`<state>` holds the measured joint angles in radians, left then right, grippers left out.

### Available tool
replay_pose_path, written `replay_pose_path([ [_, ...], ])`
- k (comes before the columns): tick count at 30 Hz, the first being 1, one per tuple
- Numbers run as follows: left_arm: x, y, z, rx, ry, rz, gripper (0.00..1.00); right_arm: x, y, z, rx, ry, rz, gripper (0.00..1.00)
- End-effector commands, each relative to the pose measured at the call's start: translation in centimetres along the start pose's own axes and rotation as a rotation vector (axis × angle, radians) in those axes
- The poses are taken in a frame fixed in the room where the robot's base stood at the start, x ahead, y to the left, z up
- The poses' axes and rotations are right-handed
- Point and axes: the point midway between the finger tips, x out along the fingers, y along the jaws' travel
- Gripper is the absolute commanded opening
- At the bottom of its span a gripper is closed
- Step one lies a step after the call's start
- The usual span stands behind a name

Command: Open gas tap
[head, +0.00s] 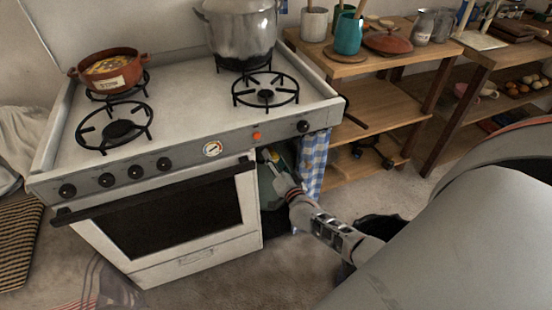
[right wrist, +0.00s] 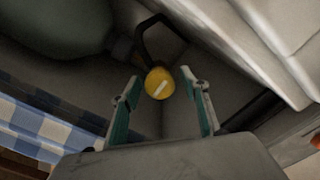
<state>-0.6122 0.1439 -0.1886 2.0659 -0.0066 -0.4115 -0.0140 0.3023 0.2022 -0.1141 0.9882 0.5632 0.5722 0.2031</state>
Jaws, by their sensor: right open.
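The gas tap (right wrist: 158,83) has a round yellow knob with a pale bar across it. It shows in the right wrist view, below a dark curved loop. A green gas bottle (right wrist: 60,25) lies at the upper left there; in the head view part of it (head: 268,192) shows beside the stove. My right gripper (head: 272,163) reaches into the gap between the stove and the checked cloth. In the wrist view its two fingers are apart, one on each side of the knob. I cannot tell whether they touch it. My left gripper is not in view.
The stove (head: 180,130) stands left of the gripper, with a steel pot (head: 240,35) and a brown pot (head: 108,72) on top. A blue checked cloth (head: 312,160) hangs close on the right. Wooden shelves (head: 375,105) stand beyond it. The gap is narrow.

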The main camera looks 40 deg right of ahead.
Motion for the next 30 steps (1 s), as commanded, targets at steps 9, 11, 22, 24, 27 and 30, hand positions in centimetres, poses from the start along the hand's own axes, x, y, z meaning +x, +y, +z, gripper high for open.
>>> replay_pose_path([
  [9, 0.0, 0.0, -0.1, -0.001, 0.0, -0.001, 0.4, -3.9, 0.1, 0.1, 0.001, -0.002, 0.002, 0.45],
  [11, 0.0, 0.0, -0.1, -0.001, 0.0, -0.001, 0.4, -5.1, 0.1, 0.1, 0.002, -0.001, 0.002, 0.45],
  [22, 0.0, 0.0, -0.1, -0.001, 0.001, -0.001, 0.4, -11.1, 0.1, 0.1, 0.001, -0.001, 0.002, 0.45],
  [24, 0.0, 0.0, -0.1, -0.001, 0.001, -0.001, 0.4, -11.6, 0.1, 0.0, 0.001, 0.0, 0.001, 0.45],
  [27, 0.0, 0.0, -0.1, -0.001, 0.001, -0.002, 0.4, -12.0, 0.1, 0.0, 0.0, -0.001, 0.002, 0.45],
  [30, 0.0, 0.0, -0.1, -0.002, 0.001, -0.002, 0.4, -12.1, 0.1, 0.0, 0.0, 0.0, 0.001, 0.45],
])
